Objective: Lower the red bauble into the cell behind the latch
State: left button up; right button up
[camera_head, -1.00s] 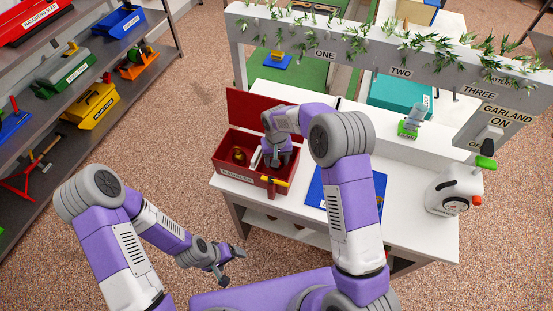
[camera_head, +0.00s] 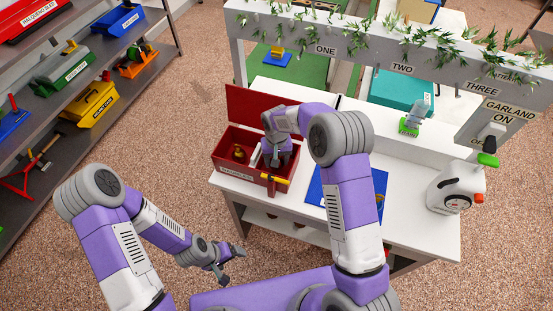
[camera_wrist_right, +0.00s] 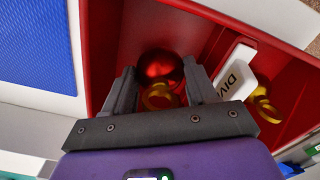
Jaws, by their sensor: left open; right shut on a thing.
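The red bauble (camera_wrist_right: 160,68) shows in the right wrist view between the fingers of my right gripper (camera_wrist_right: 162,90), under a gold loop. My right gripper is shut on it, inside the right part of the open red box (camera_head: 226,165). The head view does not show the bauble; my right gripper (camera_head: 276,160) and arm cover that cell. A white divider (camera_wrist_right: 237,72) stands beside the gripper. My left gripper (camera_head: 228,268) is open and empty, away from the bench.
A gold bauble (camera_head: 239,153) lies in the cell left of the divider. A blue mat (camera_head: 314,190) lies right of the box on the white bench (camera_head: 415,215). The red lid (camera_head: 262,108) stands open behind.

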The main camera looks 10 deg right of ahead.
jog(key=shift+f+b, duration=0.8)
jog(key=shift+f, duration=0.35)
dwell(0.4)
jog(key=o, duration=0.8)
notch_tip(320, 180, up, 8)
jog(key=shift+f+p, duration=0.15)
jog(key=shift+p, duration=0.35)
